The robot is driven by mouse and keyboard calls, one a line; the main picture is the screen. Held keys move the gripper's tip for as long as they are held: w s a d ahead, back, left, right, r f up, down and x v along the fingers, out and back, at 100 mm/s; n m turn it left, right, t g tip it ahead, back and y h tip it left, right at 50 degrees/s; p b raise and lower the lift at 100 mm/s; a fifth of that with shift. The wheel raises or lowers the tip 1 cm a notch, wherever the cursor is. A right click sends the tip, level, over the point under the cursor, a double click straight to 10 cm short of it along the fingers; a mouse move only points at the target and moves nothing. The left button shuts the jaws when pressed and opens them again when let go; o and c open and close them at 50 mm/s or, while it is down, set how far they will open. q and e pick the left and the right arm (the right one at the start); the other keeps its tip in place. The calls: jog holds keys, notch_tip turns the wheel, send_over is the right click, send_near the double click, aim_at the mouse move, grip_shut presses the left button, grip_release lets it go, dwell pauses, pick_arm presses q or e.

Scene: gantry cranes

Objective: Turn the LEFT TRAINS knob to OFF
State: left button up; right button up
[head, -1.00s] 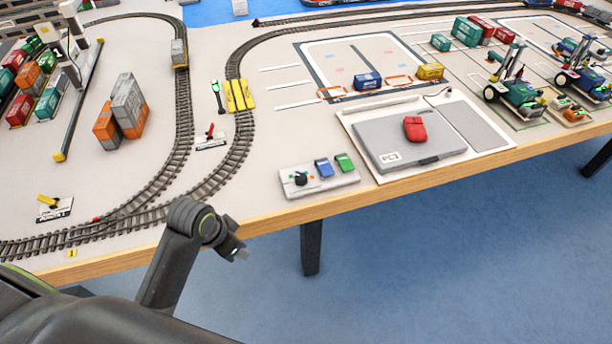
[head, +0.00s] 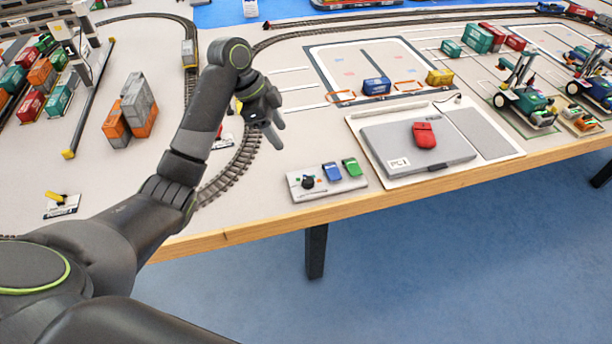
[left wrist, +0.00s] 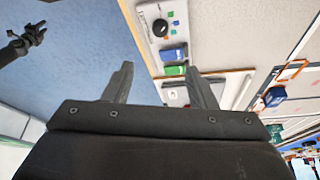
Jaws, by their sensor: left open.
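A black round knob (head: 308,182) sits on the left part of a small pale control panel (head: 347,185) near the table's front edge. Beside it are a blue switch (head: 332,171) and a green switch (head: 351,167). The labels are too small to read. My left gripper (head: 278,134) is open and empty above the table, up and left of the panel in the head view. In the left wrist view the knob (left wrist: 160,27) shows beyond the open fingers (left wrist: 159,70), apart from them. A dark gripper, apparently my right one (left wrist: 26,40), hangs over the floor there; its jaws are unclear.
A grey laptop-like case (head: 400,152) with a red object (head: 424,135) on it lies right of the panel. Curved train track (head: 235,165) runs left of the panel, partly behind my arm. Toy containers (head: 130,112) stand further left.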

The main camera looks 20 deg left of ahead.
pick_arm(q)
jog(key=b, duration=0.9)
send_near(308, 180)
jog(key=shift+x, duration=0.8)
jog(key=x, duration=0.7)
jog(key=shift+b, duration=0.35)
jog(key=c, duration=0.9)
jog(key=shift+r, duration=0.1)
jog(key=shift+c, duration=0.3)
